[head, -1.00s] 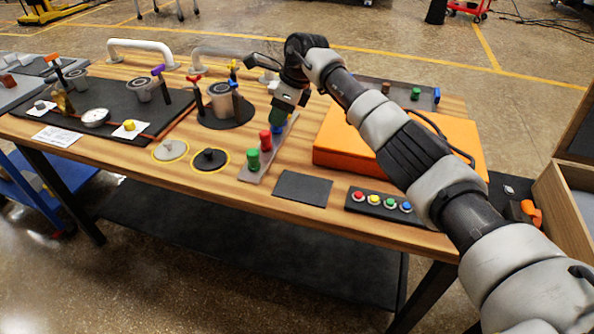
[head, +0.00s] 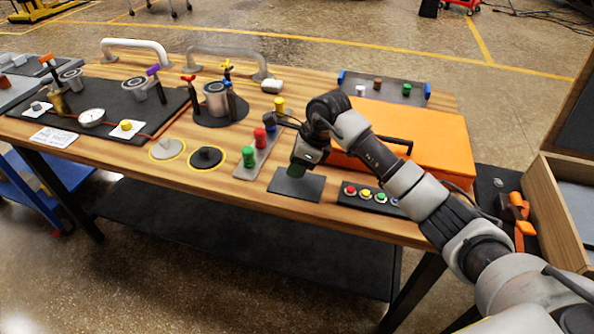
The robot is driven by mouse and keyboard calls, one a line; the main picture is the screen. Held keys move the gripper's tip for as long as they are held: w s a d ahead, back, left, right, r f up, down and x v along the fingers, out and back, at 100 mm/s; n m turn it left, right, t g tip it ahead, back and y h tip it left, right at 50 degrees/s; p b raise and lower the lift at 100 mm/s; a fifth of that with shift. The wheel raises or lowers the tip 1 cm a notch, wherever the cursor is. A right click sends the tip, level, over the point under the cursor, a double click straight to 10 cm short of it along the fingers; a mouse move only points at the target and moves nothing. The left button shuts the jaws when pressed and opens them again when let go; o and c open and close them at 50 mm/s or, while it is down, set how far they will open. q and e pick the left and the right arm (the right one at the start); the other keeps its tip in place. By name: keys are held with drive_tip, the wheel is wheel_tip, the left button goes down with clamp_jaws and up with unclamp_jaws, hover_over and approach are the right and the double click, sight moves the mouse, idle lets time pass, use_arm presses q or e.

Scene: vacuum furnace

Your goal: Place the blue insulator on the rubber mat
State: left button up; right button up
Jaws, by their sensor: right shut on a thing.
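My right gripper (head: 300,167) points down just above the dark rubber mat (head: 284,188) near the table's front edge. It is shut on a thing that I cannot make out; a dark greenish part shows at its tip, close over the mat. I cannot tell whether that thing touches the mat. A small blue piece (head: 270,127) shows on the grey strip (head: 243,172), behind the red piece; I cannot tell whether it is the blue insulator. My left gripper is not in view.
The strip left of the mat also bears green (head: 248,156), red (head: 260,138) and yellow (head: 279,105) pieces. A button panel (head: 372,199) lies right of the mat, and an orange case (head: 430,140) stands behind it. Two round discs (head: 206,158) lie at left.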

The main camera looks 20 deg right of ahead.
drive_tip(key=shift+f, duration=1.5)
drive_tip(key=shift+f, duration=0.15)
drive_tip(key=o, duration=0.9)
drive_tip(key=v, duration=1.2)
drive_tip(key=shift+a, duration=0.1)
